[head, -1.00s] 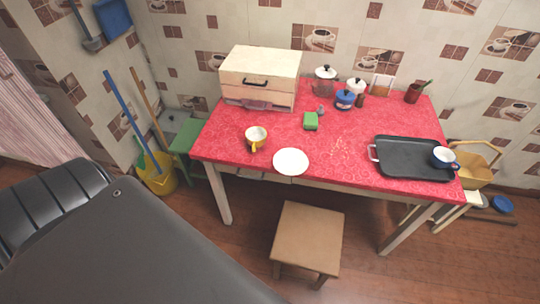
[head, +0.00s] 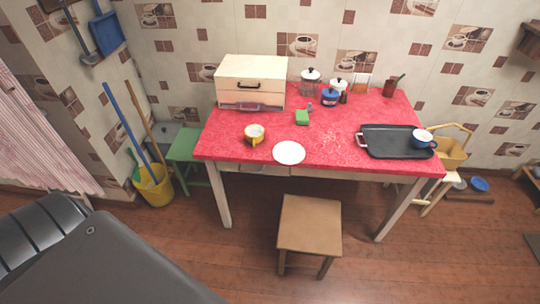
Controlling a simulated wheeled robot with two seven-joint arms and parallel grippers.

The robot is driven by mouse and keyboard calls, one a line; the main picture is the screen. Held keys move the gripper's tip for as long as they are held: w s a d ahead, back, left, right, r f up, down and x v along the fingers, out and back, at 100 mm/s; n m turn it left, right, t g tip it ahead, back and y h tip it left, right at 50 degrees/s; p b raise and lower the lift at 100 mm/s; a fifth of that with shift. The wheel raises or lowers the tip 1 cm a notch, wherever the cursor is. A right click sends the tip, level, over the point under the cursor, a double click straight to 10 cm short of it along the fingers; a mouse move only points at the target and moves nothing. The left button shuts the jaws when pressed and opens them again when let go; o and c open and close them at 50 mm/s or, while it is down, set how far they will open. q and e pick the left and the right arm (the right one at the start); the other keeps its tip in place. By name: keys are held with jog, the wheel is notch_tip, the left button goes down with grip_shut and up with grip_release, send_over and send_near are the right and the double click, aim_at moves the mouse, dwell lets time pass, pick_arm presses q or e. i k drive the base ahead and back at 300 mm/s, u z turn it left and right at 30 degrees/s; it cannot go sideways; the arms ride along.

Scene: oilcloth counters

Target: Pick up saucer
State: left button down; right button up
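A white round saucer (head: 289,153) lies flat and empty on the red oilcloth table (head: 225,145), close to its front edge. A yellow cup with a pale inside (head: 254,134) stands behind it to the left. Neither of my grippers shows in the head view. Nothing touches or covers the saucer.
A dark tray (head: 385,149) with a blue-and-white cup (head: 423,138) sits at the table's right. A breadbox (head: 250,80), a green sponge (head: 302,117) and jars stand behind. A wooden stool (head: 309,224) stands in front of the table. A yellow bucket (head: 154,186) stands at left.

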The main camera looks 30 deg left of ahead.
aim_at(287, 153)
jog(key=z, duration=0.8)
jog(key=i, duration=0.8)
jog(key=u, duration=0.95)
